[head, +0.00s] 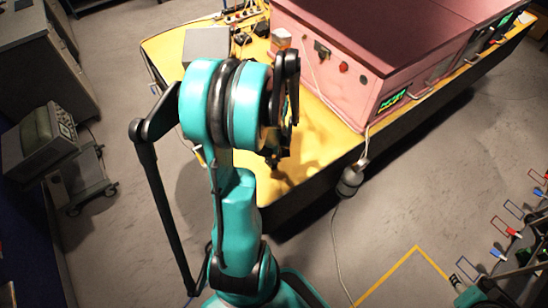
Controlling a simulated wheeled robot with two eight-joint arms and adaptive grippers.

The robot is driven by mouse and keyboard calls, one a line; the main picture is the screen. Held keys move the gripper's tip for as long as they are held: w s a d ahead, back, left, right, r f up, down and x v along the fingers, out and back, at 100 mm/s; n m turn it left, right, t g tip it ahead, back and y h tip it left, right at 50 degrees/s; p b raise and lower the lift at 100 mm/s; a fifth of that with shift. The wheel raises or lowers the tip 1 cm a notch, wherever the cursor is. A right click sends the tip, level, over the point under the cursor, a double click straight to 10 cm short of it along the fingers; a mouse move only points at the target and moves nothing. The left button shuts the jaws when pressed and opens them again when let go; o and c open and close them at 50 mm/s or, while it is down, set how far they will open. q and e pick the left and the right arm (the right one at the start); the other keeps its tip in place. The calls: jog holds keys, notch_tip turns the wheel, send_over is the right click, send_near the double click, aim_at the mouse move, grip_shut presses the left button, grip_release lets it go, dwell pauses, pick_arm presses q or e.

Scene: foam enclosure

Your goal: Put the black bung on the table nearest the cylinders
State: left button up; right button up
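The yellow-topped table (312,160) stands beyond my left arm, which fills the middle of the view. My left gripper (274,158) is a dark shape mostly hidden behind the teal wrist, over or near the table's front end. Its fingers cannot be made out, nor whether it holds anything. Small dark items (241,38) sit on the far left part of the table, too small to tell if one is the black bung. I cannot pick out the cylinders. My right gripper is not seen.
A large pink machine (340,70) covers much of the table. A grey box (206,45) and a socket strip (240,14) are on its left. A cable with a grey connector (350,181) hangs off the edge. A monitor cart (85,178) stands left. A tool rack (515,250) is right.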

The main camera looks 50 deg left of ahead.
pick_arm(q)
jog(key=o, duration=0.3)
jog(key=shift+r, duration=0.15)
